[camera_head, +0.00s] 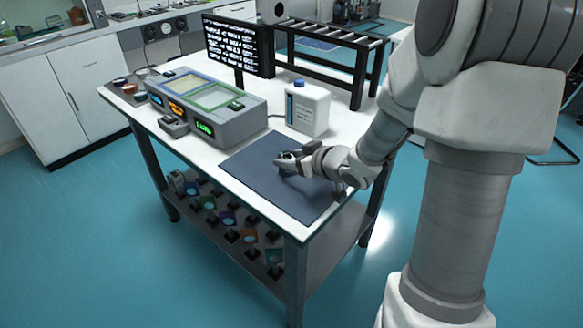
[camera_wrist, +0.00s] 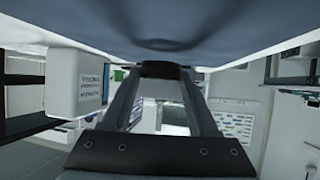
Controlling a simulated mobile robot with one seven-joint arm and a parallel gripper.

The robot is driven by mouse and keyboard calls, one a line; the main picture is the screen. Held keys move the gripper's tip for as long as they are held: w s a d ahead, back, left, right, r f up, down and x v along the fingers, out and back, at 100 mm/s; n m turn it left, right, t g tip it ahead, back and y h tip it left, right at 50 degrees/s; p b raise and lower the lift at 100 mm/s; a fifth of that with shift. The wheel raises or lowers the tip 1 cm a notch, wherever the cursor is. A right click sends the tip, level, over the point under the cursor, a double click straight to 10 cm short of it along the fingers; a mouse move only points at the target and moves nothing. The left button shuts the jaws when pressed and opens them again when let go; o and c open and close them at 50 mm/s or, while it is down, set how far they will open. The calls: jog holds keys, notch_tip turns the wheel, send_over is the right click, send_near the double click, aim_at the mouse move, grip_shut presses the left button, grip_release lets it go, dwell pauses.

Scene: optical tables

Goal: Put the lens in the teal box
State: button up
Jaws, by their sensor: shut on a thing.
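My gripper (camera_head: 284,160) is low over the dark blue mat (camera_head: 262,183). It is shut on a small dark thing, probably the lens, which shows between the fingertips in the wrist view (camera_wrist: 161,70). Its glass cannot be made out. The thing is at or just above the mat; contact is unclear. I cannot tell which part is the teal box.
A white bottle (camera_head: 307,108) stands behind the mat, close to the gripper. A black monitor (camera_head: 238,47) rises behind the unit. Small round pieces (camera_head: 131,87) sit at the table's left end. Several coloured mounted optics (camera_head: 230,218) stand on the lower shelf.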

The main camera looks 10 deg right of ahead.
jog(key=shift+f, duration=0.75)
jog(key=shift+f+b, duration=0.3)
jog(key=o, duration=1.4)
jog(key=shift+r, duration=0.1)
jog(key=shift+c, duration=0.2)
jog(key=shift+r, duration=0.1)
